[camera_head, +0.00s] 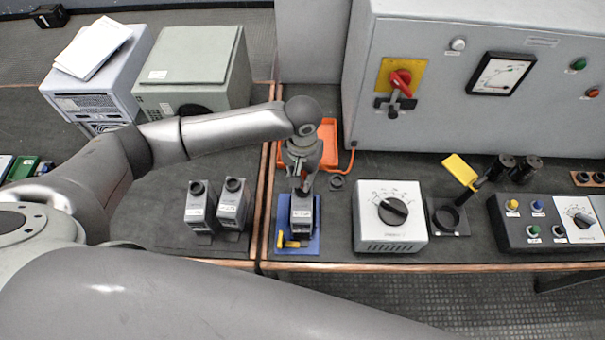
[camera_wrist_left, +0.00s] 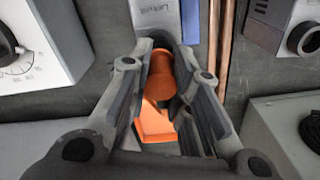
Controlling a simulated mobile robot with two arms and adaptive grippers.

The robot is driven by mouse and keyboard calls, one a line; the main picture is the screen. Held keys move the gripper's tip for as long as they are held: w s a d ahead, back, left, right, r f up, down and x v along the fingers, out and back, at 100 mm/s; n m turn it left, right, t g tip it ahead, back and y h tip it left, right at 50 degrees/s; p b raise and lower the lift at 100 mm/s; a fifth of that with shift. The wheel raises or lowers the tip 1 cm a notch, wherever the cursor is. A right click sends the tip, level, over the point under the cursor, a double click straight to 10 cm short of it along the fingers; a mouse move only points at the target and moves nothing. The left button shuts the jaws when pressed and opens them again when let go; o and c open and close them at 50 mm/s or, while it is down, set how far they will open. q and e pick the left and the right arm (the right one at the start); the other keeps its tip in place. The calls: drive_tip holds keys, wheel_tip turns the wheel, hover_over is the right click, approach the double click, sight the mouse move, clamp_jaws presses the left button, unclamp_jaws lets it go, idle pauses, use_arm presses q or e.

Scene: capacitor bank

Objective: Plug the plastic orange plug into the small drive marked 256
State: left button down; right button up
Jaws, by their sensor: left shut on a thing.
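My left gripper (camera_head: 303,184) reaches down at the back of a small grey drive (camera_head: 302,214), which stands upright on a blue mat (camera_head: 284,235). In the left wrist view, my gripper (camera_wrist_left: 168,62) is shut on the orange plug (camera_wrist_left: 163,78). The plug lies in line with the dark round opening on the drive (camera_wrist_left: 152,14), close to it. I cannot tell whether it is inside the opening. The drive's label is too small to read. Two similar drives (camera_head: 197,207) (camera_head: 234,203) stand to the left. My right gripper is not in view.
An orange tray (camera_head: 329,133) with an orange cable lies behind the gripper. A white dial box (camera_head: 391,240) stands right of the mat. A copper-edged seam runs just left of the mat.

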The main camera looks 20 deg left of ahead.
use_arm(q)
drive_tip(key=shift+f+b, duration=0.4)
drive_tip(key=shift+f, duration=0.85)
drive_tip(key=c, duration=1.3)
unclamp_jaws()
drive_tip(key=shift+o, duration=0.2)
wheel_tip(320, 180, up, 12)
drive_tip(key=shift+s+f, duration=0.1)
